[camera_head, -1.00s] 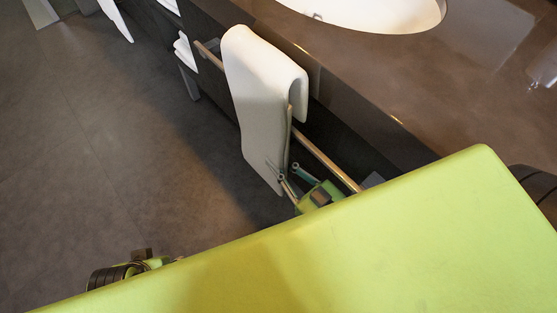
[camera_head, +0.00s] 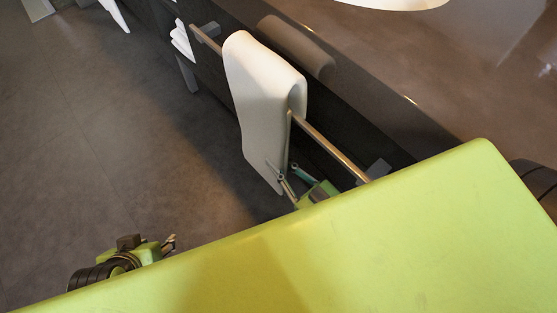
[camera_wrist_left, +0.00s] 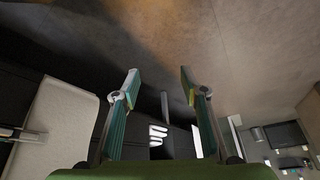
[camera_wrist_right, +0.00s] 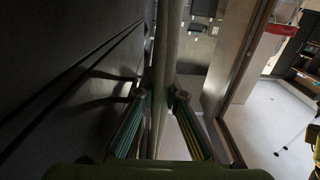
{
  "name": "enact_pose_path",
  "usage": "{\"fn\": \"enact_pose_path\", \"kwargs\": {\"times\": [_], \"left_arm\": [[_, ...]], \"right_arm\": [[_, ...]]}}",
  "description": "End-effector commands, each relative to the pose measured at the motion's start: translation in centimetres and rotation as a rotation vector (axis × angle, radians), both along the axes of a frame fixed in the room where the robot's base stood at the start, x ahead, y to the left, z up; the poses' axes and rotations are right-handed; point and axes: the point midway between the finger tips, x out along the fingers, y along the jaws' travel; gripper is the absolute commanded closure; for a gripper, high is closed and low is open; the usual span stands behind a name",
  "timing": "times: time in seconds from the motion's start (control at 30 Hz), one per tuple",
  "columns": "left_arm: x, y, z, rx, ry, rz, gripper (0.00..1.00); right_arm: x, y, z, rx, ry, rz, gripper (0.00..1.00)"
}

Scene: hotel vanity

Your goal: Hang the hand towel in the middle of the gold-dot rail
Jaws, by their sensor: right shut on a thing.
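The white hand towel (camera_head: 258,110) is draped over the metal rail (camera_head: 335,150) in the head view, its long flap hanging on the floor side. Bare rail shows on both sides of it. My right gripper (camera_head: 280,173) is shut on the towel's lower near edge. In the right wrist view, the towel (camera_wrist_right: 168,60) runs edge-on between the fingers. My left gripper (camera_head: 172,243) is apart from the towel, over the floor at lower left. In the left wrist view its fingers (camera_wrist_left: 158,85) are open and empty, with the towel (camera_wrist_left: 55,120) to their left.
The rail ends in grey brackets (camera_head: 207,32) and (camera_head: 374,171) on the dark vanity front. The brown counter (camera_head: 460,70) overhangs beside it, with small gold glints along its edge. Folded white towels (camera_head: 182,42) sit beyond the far end. The floor (camera_head: 100,140) is clear.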

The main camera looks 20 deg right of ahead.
Motion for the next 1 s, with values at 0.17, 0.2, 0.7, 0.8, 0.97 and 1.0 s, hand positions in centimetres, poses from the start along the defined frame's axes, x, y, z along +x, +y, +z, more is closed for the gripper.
{"fn": "enact_pose_path", "kwargs": {"times": [0.17, 0.2, 0.7, 0.8, 0.97, 1.0], "left_arm": [[1.4, -0.4, 0.2, -0.012, -0.057, -0.005, 0.60], [1.7, -0.5, 0.3, -0.015, -0.069, -0.006, 0.60], [5.2, -1.7, 2.0, -0.049, -0.228, -0.018, 0.60], [5.8, -1.9, 2.4, -0.055, -0.260, -0.020, 0.60], [6.9, -2.2, 3.1, -0.067, -0.312, -0.024, 0.60], [7.1, -2.3, 3.3, -0.069, -0.323, -0.025, 0.60]], "right_arm": [[0.0, 0.0, -0.6, 0.001, -0.002, 0.000, 1.00], [0.0, 0.0, -0.7, 0.001, -0.002, 0.000, 1.00], [0.0, 0.0, -1.8, 0.001, -0.003, 0.000, 1.00], [0.0, 0.0, -2.0, 0.001, -0.003, 0.000, 1.00], [0.0, 0.0, -2.3, 0.001, -0.003, 0.000, 1.00], [0.0, 0.0, -2.4, 0.001, -0.003, 0.000, 1.00]]}}
